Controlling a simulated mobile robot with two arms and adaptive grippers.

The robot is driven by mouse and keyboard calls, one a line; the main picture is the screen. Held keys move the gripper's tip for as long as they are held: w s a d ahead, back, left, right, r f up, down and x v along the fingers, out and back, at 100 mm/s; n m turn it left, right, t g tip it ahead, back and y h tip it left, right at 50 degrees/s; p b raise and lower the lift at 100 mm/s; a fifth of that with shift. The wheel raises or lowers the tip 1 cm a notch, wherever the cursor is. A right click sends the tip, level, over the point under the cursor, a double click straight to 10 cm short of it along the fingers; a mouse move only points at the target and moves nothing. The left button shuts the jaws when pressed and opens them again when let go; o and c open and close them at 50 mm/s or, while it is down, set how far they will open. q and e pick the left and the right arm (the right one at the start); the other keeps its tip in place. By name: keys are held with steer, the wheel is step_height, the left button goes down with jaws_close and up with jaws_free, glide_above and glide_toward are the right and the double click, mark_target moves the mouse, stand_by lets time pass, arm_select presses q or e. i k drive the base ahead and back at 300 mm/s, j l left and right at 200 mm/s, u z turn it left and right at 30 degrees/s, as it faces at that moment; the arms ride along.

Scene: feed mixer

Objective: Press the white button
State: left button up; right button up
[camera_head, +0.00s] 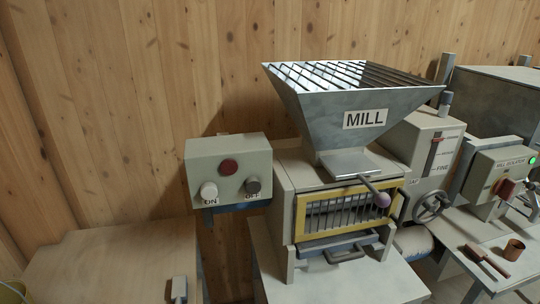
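The white button (208,191) is a round knob on the lower left of the front of a beige control box (205,153). The label below it reads ON. A dark grey button (253,185) is to its right, with a label that seems to read OFF. A dark red round lamp or button (229,167) is above and between them. Neither of my grippers is in view, and nothing touches the white button.
The mill (364,118), with its hopper and barred yellow-framed window, stands just right of the box. A beige cabinet (110,262) is at lower left. A wooden wall (110,90) is behind.

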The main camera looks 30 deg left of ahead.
mark_target(208, 191)
steer(key=u, duration=1.3)
